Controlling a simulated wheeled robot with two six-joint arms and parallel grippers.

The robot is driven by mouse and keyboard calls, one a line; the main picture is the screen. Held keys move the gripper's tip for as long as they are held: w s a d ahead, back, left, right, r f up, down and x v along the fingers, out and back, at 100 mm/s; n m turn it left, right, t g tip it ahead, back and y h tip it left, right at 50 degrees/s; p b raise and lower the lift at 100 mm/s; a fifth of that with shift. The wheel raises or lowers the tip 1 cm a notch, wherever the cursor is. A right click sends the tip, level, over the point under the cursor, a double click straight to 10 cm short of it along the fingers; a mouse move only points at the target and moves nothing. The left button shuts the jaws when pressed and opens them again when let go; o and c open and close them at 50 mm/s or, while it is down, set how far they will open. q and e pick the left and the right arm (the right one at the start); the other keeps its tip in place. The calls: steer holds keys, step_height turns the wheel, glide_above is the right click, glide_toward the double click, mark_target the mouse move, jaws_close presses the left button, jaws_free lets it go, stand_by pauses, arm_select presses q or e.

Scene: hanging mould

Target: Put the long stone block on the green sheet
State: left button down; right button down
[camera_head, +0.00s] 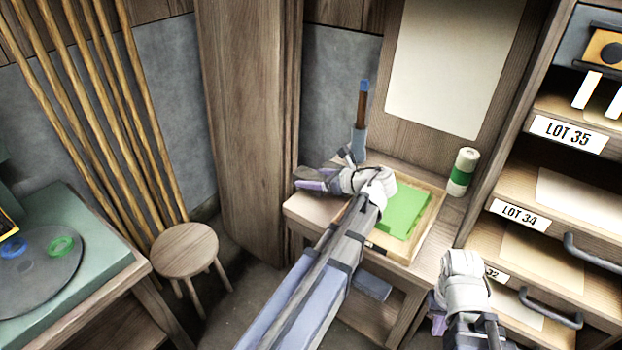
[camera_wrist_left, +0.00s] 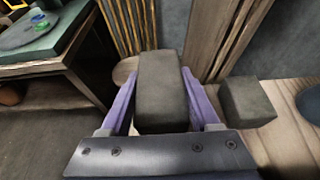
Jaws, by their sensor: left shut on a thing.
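My left gripper (camera_head: 312,180) is above the left part of the small wooden table, left of the green sheet (camera_head: 406,212). In the left wrist view its purple fingers are shut on a dark grey stone block (camera_wrist_left: 160,88), the longer of two blocks there. The shorter block (camera_wrist_left: 248,102) lies on the table to its right. The green sheet lies on a wooden board, partly hidden by my left wrist. In the head view the held block is mostly hidden by the gripper. My right gripper (camera_head: 438,318) is low at the right, before the drawers; its fingertips are mostly hidden.
A blue-grey pot (camera_head: 359,142) with an upright stick stands at the table's back. A green-and-white cylinder (camera_head: 463,172) stands at its right back. Drawers (camera_head: 512,262) with long handles are at the right. A round stool (camera_head: 186,246) stands left of the table.

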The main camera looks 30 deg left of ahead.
mark_target(312, 175)
arm_select(q)
step_height(312, 175, up, 5)
steer(key=p, duration=0.4)
steer(key=shift+r, duration=0.2)
